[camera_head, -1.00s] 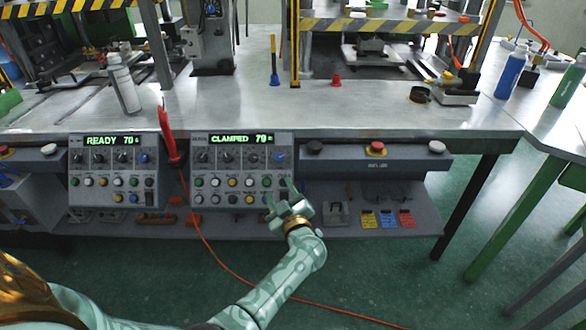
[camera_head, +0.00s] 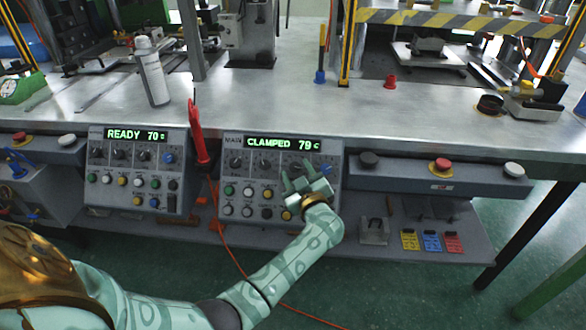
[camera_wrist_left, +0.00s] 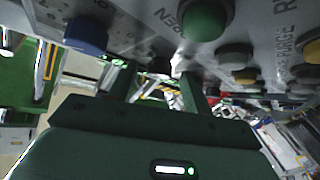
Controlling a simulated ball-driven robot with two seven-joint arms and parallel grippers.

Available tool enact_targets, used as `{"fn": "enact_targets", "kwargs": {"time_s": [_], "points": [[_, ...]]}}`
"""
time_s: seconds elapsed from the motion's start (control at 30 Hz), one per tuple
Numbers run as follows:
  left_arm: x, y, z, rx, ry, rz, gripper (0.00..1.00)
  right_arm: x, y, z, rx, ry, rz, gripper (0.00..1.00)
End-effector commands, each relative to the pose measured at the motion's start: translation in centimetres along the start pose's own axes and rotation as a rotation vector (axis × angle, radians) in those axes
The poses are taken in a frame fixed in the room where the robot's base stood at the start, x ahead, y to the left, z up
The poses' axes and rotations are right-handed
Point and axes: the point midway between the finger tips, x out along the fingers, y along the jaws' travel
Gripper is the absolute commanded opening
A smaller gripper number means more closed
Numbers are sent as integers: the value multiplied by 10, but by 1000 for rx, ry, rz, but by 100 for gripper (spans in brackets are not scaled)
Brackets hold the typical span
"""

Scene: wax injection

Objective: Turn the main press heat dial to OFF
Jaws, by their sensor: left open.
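The main press panel (camera_head: 232,180) is the grey box marked MAIN, with a lit display (camera_head: 282,144) reading CLAMPED 79. Below the display is a row of dark dials (camera_head: 236,162) and a blue knob at its right end, above rows of coloured buttons. I cannot read which dial is the heat dial. My left gripper (camera_head: 299,181) is open and empty in front of the panel's right half, just below the dial row, hiding some buttons. In the left wrist view its fingers (camera_wrist_left: 155,75) point toward the panel face, with a blue knob (camera_wrist_left: 86,35) and a green button (camera_wrist_left: 205,20) close by.
A similar panel (camera_head: 97,180) reading READY 70 stands to the left. A red tool (camera_head: 197,130) with an orange cable hangs between the panels. A grey bar with a red emergency button (camera_head: 440,165) is at right. Tags and a shelf lie below.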

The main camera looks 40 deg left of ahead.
Motion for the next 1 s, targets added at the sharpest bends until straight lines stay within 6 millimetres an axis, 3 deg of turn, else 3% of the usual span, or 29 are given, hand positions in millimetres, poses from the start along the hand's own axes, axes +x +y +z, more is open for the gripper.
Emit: {"fn": "enact_targets", "kwargs": {"time_s": [0.33,0.5,1.0], "points": [[1,1,-1,0,1,1,46,1,4,5,0,-8,5,36],[1,1,0,0,1,1,4,1,5,6,0,-9,6,36],[0,4,-1,-82,-3,-80,5,-4,4,4,0,-4,6,36]]}}
